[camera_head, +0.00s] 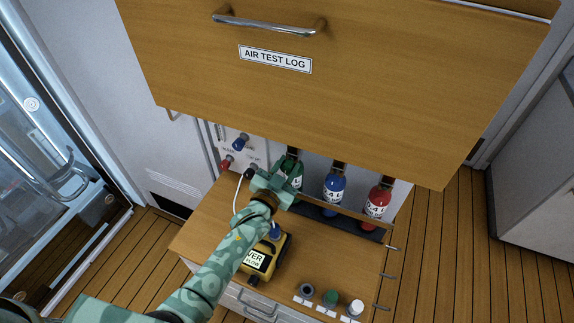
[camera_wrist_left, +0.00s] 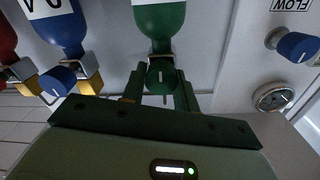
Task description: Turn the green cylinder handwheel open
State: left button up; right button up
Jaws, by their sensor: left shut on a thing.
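The green cylinder (camera_head: 293,172) stands at the left of a row of cylinders against the back panel. In the left wrist view the green cylinder (camera_wrist_left: 160,22) shows with its valve end toward my gripper. Its green handwheel (camera_wrist_left: 161,75), with a pale line on its face, sits between the two fingers of my left gripper (camera_wrist_left: 160,88). The left gripper (camera_head: 272,184) is shut on the handwheel, and in the head view it hides the handwheel and part of the cylinder. My right gripper is not in view.
Blue (camera_head: 334,187) and red (camera_head: 376,203) cylinders stand to the right. A wooden drawer (camera_head: 330,95) labelled AIR TEST LOG overhangs the bench. A yellow device (camera_head: 262,258) lies beside my forearm.

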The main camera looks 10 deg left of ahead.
pick_arm(q)
jog(key=shift+f+n, duration=0.1)
jog(key=shift+n, duration=0.9)
jog(key=o, duration=1)
jog(key=shift+c, duration=0.2)
jog(key=shift+s, duration=0.1)
jog(key=p+v, duration=0.1)
jog(key=v, duration=1.5)
jog(key=shift+a, duration=0.2)
